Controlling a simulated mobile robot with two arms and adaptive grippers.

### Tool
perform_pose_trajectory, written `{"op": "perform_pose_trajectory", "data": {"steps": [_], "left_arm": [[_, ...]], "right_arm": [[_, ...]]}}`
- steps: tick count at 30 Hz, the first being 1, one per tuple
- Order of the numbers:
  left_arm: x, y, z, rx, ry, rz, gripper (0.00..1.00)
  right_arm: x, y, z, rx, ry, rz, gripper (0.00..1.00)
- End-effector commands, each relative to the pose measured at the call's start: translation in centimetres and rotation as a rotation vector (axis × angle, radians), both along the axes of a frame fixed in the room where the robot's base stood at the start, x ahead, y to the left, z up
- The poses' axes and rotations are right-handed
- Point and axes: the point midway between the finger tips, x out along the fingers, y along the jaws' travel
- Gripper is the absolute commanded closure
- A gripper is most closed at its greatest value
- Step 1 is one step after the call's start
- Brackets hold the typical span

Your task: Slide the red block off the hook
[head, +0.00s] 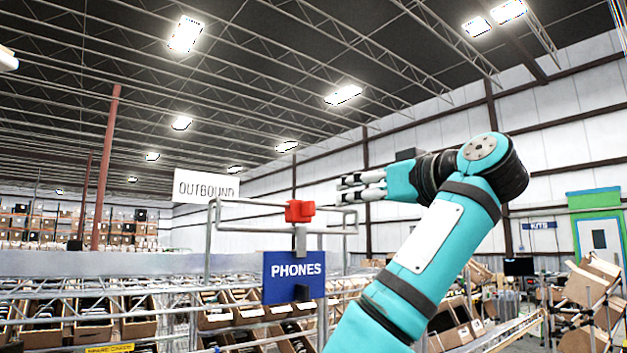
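The red block (299,211) sits at the top of a short grey upright piece (300,240), above the blue PHONES sign (295,268). A thin grey rail frame passes at about the block's height. I cannot make out a hook shape; the block may hide it. My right gripper (345,189) is to the right of the block and slightly higher in the picture, its fingers pointing left. A gap shows between the two fingers, with nothing seen between them. The gripper appears apart from the block. My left gripper is not in view.
The grey rail frame (247,203) stands around the sign, with a rail near my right gripper. Shelves of tilted cartons (95,325) fill the lower left, and more cartons (590,285) stand at right. A white OUTBOUND sign (206,187) hangs behind. The space above the block is clear.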

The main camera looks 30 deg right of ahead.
Motion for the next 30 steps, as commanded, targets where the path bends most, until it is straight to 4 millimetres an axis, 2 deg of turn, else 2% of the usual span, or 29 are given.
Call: {"op": "perform_pose_trajectory", "data": {"steps": [1, 9, 15, 21, 30], "left_arm": [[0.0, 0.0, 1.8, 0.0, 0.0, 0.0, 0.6], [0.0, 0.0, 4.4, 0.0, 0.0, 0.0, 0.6], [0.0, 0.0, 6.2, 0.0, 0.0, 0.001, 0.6], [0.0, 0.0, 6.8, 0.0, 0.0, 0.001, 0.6], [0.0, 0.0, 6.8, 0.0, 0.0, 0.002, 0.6]], "right_arm": [[1.1, 0.1, 0.7, 0.001, 0.005, 0.001, 0.63], [7.0, 0.7, 0.4, 0.001, 0.004, 0.003, 0.63], [10.3, 0.9, 0.3, 0.001, 0.002, 0.002, 0.63], [11.9, 0.9, 0.1, 0.001, -0.001, 0.0, 0.63], [12.1, 1.0, -0.1, 0.0, -0.001, 0.0, 0.63]]}}
